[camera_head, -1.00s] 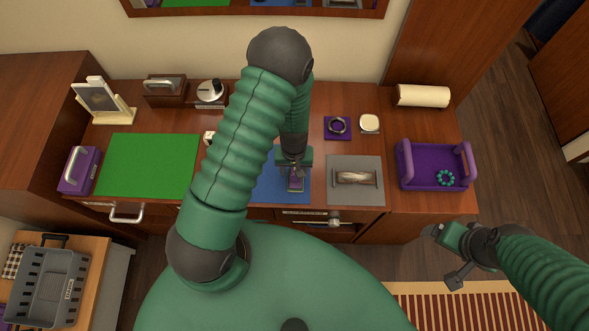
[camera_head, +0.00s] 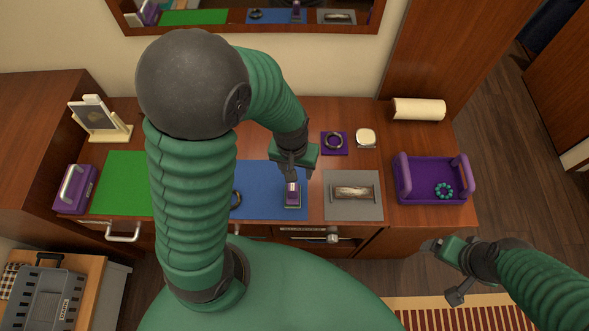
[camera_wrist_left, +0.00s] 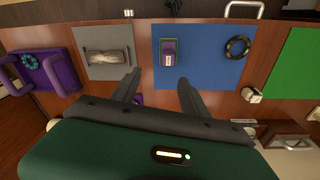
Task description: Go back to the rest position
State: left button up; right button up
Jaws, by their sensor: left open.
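My left gripper (camera_head: 292,166) is above the back edge of the blue mat (camera_head: 262,197). In the left wrist view its two fingers (camera_wrist_left: 158,88) are spread apart with nothing between them. A small purple item on a stand (camera_head: 292,194) is on the blue mat, apart from the fingers; it also shows in the left wrist view (camera_wrist_left: 168,52). My right gripper (camera_head: 445,248) hangs in front of the dresser at the right, over the floor. Its fingers are too small and angled to tell whether they are apart.
A dark ring (camera_wrist_left: 237,47) lies on the blue mat. A grey mat (camera_head: 352,212) holds a framed piece. A purple tray (camera_head: 415,196) with a teal bracelet stands at the right. A green mat (camera_head: 118,184) is at the left, partly behind my arm. A mirror (camera_head: 250,26) hangs on the wall.

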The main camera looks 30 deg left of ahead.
pick_arm(q)
jog(key=s+m+b, duration=0.1)
jog(key=s+d+r+m+t+b, duration=0.1)
jog(key=s+d+r+m+b, duration=0.1)
jog(key=shift+s+m+t, duration=0.2)
jog(key=shift+m+t, duration=0.1)
pick_arm(e)
jog(key=f, duration=0.3)
jog(key=shift+s, duration=0.25)
pick_arm(q)
jog(key=shift+d, duration=0.1)
pick_arm(e)
jog(key=shift+d, duration=0.1)
dwell(0.4)
